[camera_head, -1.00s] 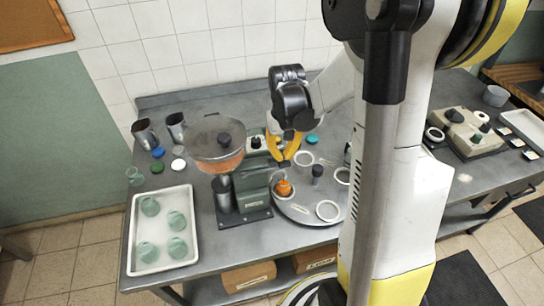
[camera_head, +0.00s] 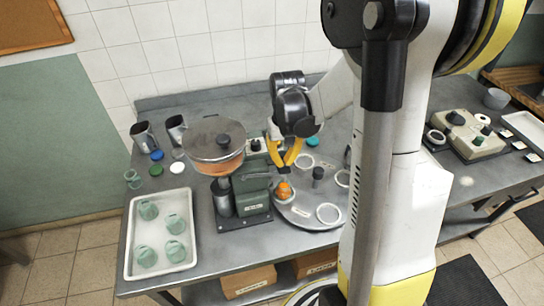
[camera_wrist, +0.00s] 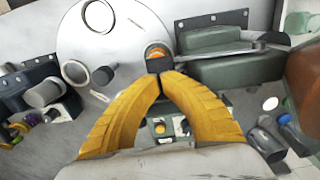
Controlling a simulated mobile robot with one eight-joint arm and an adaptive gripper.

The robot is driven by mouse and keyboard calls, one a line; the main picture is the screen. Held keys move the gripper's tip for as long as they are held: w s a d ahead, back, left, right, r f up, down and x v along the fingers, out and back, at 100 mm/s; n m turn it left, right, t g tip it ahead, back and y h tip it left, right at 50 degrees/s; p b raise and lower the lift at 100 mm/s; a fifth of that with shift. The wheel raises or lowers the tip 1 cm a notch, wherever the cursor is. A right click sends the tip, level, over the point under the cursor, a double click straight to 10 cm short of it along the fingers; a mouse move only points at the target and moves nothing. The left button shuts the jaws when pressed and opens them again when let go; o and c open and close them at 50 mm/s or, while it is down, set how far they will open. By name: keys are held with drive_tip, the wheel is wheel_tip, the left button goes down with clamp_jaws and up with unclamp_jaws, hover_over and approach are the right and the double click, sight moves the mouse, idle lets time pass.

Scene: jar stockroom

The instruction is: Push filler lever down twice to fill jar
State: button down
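The filler (camera_head: 254,192) is a green machine on the table, with a round lidded hopper (camera_head: 216,160) holding orange contents. In the wrist view, the filler's body (camera_wrist: 215,70) lies just beyond my fingers, and a thin grey bar that looks like the lever (camera_wrist: 228,50) runs along it. A small jar with orange contents (camera_head: 284,192) stands at the turntable edge beside the filler; its orange top also shows in the wrist view (camera_wrist: 157,53). My gripper (camera_head: 285,166) points down above the jar, its yellow fingertips together. A dark bit shows at the tips; contact with the lever is unclear.
The grey turntable (camera_head: 308,217) bears several white rings and a dark peg. A white tray (camera_head: 132,232) with several green jars stands at the left. Metal cups (camera_head: 145,134) and coloured lids sit behind it. A beige control box (camera_head: 468,135) stands at the right.

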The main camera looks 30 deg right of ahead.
drive_tip(key=shift+r+p, duration=2.8)
drive_tip(key=shift+r, duration=1.25)
wheel_tip(320, 180, up, 5)
drive_tip(key=p, duration=0.3)
drive_tip(key=s+a+f+n+t+b, duration=0.1)
drive_tip(key=s+a+f+t+b, duration=0.2)
drive_tip(key=b, duration=0.7)
drive_tip(key=s+a+f+n+t+b, duration=0.2)
drive_tip(key=s+a+f+t+b, duration=0.2)
drive_tip(key=s+a+f+b, duration=0.3)
drive_tip(key=a+b, duration=0.3)
drive_tip(key=a, duration=0.1)
drive_tip(key=shift+s+a+b, duration=0.2)
drive_tip(key=shift+s+b, duration=0.1)
drive_tip(key=shift+b, duration=0.05)
